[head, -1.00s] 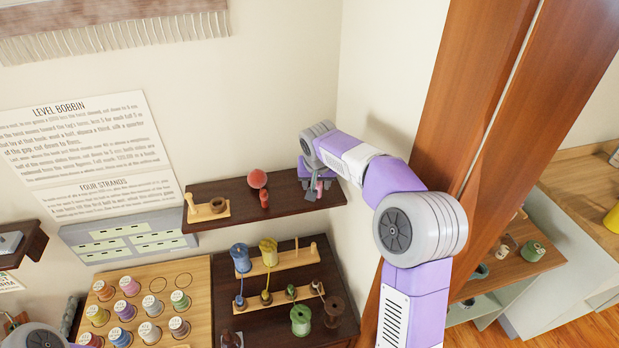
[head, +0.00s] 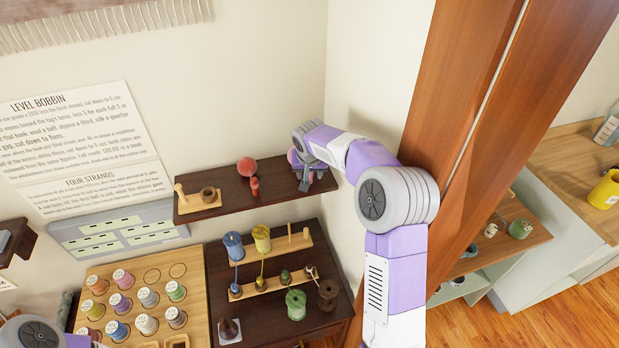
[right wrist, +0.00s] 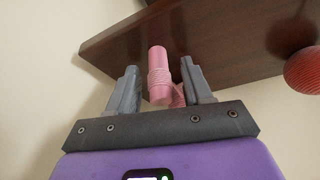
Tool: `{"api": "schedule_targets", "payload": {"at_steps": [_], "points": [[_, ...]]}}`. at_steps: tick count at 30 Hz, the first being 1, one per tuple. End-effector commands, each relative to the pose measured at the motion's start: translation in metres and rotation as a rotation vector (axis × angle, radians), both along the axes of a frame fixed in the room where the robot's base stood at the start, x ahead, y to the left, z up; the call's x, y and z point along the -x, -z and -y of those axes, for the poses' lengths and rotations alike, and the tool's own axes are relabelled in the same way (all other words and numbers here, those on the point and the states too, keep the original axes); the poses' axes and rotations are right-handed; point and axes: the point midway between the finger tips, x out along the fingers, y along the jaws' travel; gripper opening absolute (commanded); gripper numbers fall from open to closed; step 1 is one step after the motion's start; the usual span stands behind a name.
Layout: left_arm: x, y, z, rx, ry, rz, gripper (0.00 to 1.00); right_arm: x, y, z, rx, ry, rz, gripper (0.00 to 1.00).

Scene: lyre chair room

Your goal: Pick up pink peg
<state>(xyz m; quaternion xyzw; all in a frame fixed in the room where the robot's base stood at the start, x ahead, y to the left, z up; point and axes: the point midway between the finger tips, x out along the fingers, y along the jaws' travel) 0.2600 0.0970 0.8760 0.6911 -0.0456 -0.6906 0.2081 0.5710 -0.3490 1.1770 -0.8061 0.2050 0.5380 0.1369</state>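The pink peg (right wrist: 158,72) shows in the right wrist view, with a ribbed band around its middle. It stands between the two fingers of my right gripper (right wrist: 160,90), with a gap on either side. The fingers are apart and do not appear to touch it. A second pink piece (right wrist: 178,96) shows partly behind it; I cannot tell what it is. In the head view my right gripper (head: 306,181) is at the right end of the dark wall shelf (head: 222,205), and it mostly hides the peg. My left gripper is out of view.
A red ball (head: 246,166), a red peg (head: 254,186) and a wooden stand (head: 199,203) are on the same shelf. Below are a dark board with spools (head: 295,299) and a light board (head: 150,275) of thread spools. A wooden post (head: 465,100) rises right of my right arm.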

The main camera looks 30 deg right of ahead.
Motion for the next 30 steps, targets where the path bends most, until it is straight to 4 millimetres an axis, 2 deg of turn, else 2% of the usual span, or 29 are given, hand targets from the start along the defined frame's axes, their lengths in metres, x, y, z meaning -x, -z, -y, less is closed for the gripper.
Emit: {"api": "schedule_targets", "payload": {"at_steps": [1, 9, 17, 20, 30], "points": [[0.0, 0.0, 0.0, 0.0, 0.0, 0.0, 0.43, 0.0, 0.0, 0.0, 0.0, 0.0, 0.0, 0.43], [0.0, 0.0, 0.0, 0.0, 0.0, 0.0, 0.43, 0.0, 0.0, 0.0, 0.0, 0.0, 0.0, 0.01], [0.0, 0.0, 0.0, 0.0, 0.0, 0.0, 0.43, 0.0, -0.001, 0.0, 0.0, 0.0, 0.0, 0.0], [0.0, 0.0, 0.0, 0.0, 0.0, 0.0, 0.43, -0.001, -0.008, 0.0, 0.001, 0.0, 0.003, 0.0], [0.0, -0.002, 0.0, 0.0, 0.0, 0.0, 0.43, -0.001, -0.073, -0.001, 0.001, -0.001, 0.005, 0.0]]}}
